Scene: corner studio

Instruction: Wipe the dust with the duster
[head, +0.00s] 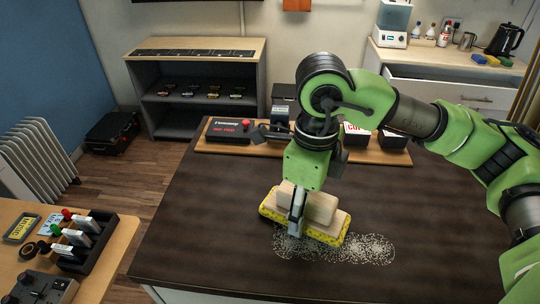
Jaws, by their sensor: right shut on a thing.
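The duster (308,211) has a pale wooden block on top and a yellow base with dark specks. It is at the left end of a patch of whitish dust (362,248) on the dark table top. My right gripper (297,222) points down and is shut on the duster's wooden block. The duster covers part of the dust. I cannot tell if its base touches the table. My left gripper is not in view.
A side desk (117,238) holds a marker rack (88,241) at left. The dark table (200,220) is clear left of the duster.

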